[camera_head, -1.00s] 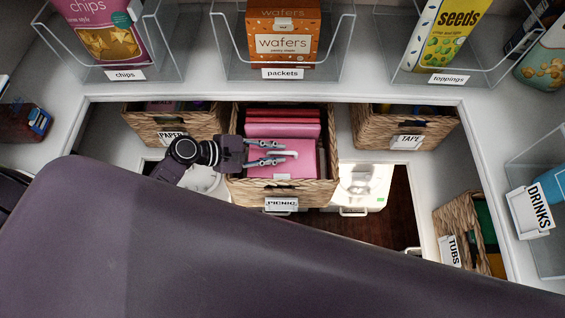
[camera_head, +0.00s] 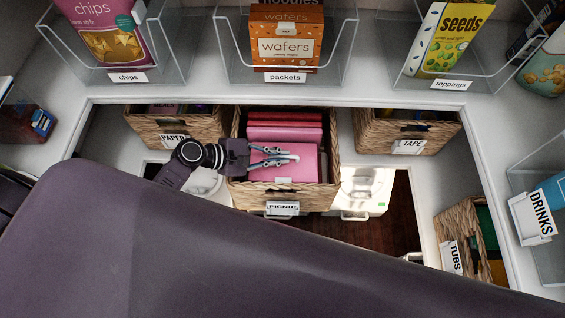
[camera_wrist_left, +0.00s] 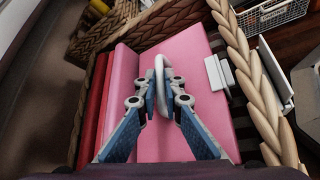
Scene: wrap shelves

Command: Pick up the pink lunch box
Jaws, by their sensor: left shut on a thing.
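The pink lunch box (camera_head: 308,172) stands at the front of the wicker basket (camera_head: 246,197) labelled PICNIC. It has a pale handle on top. It also fills the middle of the left wrist view (camera_wrist_left: 195,48). My left gripper (camera_head: 288,156) reaches in from the left over the box. In the left wrist view its fingers (camera_wrist_left: 160,86) are shut on the handle from both sides. The box is still inside the basket. Redder boxes (camera_head: 285,123) stand behind it in the same basket. My right gripper is not in view.
Baskets labelled PAPER (camera_head: 205,127) and TAPE (camera_head: 375,136) stand left and right, and a TUBS basket (camera_head: 466,222) is lower right. Clear bins with chips, wafers and seeds line the shelf above. Its white edge (camera_head: 350,98) lies just behind the picnic basket.

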